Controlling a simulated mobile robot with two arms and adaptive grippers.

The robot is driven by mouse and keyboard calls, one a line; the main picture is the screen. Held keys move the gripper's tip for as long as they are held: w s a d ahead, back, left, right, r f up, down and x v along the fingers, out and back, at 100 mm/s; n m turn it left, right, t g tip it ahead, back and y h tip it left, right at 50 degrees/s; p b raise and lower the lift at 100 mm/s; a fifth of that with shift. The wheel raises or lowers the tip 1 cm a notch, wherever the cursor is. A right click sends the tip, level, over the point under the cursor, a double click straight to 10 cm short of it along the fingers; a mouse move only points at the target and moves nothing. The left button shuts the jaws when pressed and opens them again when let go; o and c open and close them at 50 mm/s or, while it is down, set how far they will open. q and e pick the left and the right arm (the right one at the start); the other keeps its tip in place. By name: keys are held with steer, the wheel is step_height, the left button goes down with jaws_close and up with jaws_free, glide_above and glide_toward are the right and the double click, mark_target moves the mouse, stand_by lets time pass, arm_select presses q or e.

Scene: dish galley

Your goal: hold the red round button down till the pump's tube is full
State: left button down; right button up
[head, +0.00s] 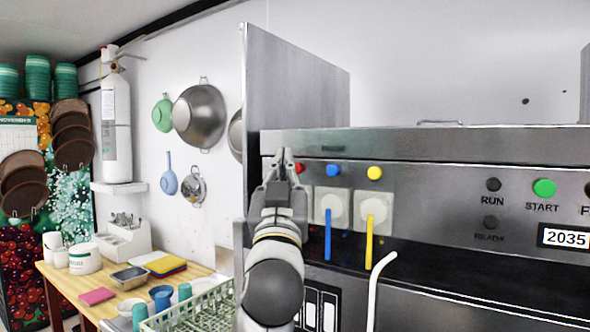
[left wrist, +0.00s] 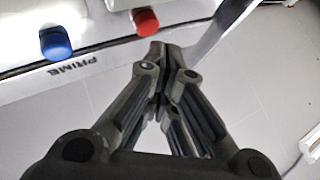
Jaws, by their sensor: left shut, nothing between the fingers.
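The red round button (head: 300,168) sits on the steel machine front, partly hidden behind my left gripper (head: 284,158). In the left wrist view the red button (left wrist: 146,21) is just beyond the tips of my left gripper (left wrist: 158,48). The left gripper is shut and empty. I cannot tell whether its tips touch the button. The pump below the red button is mostly hidden by my left arm, and its tube does not show, so its fill cannot be seen. My right gripper is not in view.
A blue button (head: 333,170) and a yellow button (head: 375,173) stand to the right, above pumps with a blue tube (head: 328,235) and a yellow tube (head: 369,238). A steel side panel (head: 295,90) rises behind my gripper. A green rack (head: 190,312) stands lower left.

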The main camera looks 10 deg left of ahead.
arm_select(q)
steer(key=shift+w, duration=0.15)
steer(key=shift+w+d, duration=0.15)
steer(key=shift+w, duration=0.15)
stand_by(0.3)
steer(key=shift+w+d, duration=0.15)
steer(key=shift+w, duration=0.25)
stand_by(0.6)
stand_by(1.8)
steer(key=shift+s, duration=0.15)
steer(key=shift+s+a, duration=0.25)
steer(key=shift+s, duration=0.4)
